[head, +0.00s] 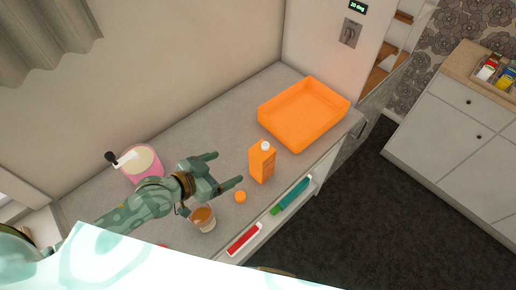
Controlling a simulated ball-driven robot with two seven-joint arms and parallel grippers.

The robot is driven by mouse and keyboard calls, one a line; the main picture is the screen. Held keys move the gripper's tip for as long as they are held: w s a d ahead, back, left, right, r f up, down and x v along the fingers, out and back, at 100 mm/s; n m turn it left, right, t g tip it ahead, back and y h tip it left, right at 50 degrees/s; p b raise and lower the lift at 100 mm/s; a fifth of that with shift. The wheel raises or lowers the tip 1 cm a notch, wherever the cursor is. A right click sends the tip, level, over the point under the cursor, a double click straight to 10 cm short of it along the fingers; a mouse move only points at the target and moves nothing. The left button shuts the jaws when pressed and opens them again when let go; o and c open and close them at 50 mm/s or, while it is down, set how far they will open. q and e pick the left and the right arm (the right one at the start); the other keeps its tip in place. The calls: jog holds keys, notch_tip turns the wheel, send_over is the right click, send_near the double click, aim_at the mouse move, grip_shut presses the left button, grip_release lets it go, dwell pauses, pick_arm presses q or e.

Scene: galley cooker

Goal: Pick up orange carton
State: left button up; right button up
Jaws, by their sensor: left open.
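The orange carton (261,164) stands upright on the grey counter (190,133), with a white cap on top. My left gripper (229,169) is open, to the left of the carton, with its two fingers pointing toward it. The jaws look empty, and a gap shows between the fingertips and the carton. My right gripper is not in the picture.
A large orange tray (330,121) sits behind and right of the carton. A small orange round piece (240,197) and a cup with brown contents (203,219) are near my gripper. A pink container (145,164) stands left. Items lie on a shelf below the counter's edge.

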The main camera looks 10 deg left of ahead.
aim_at(262, 154)
pick_arm(q)
jog(key=x, duration=0.3)
jog(key=b+x, duration=0.1)
jog(key=x, duration=0.2)
jog(key=shift+s+d, duration=0.2)
jog(key=shift+d, duration=0.2)
jog(key=x, duration=0.3)
jog(key=shift+w+a, duration=0.15)
jog(key=shift+w, duration=0.05)
jog(key=shift+w+d+f, duration=0.25)
jog(key=shift+w+d, duration=0.1)
jog(key=shift+w, duration=0.05)
jog(key=x, duration=0.2)
jog(key=b+x, duration=0.1)
jog(key=x, duration=0.2)
jog(key=shift+s+d+r, duration=0.15)
jog(key=shift+d, duration=0.1)
jog(key=shift+s, duration=0.1)
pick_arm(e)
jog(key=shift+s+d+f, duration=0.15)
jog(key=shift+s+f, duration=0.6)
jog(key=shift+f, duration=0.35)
pick_arm(q)
jog(key=c, duration=1)
jog(key=shift+r, duration=0.1)
jog(key=c, duration=0.3)
jog(key=shift+c, duration=0.2)
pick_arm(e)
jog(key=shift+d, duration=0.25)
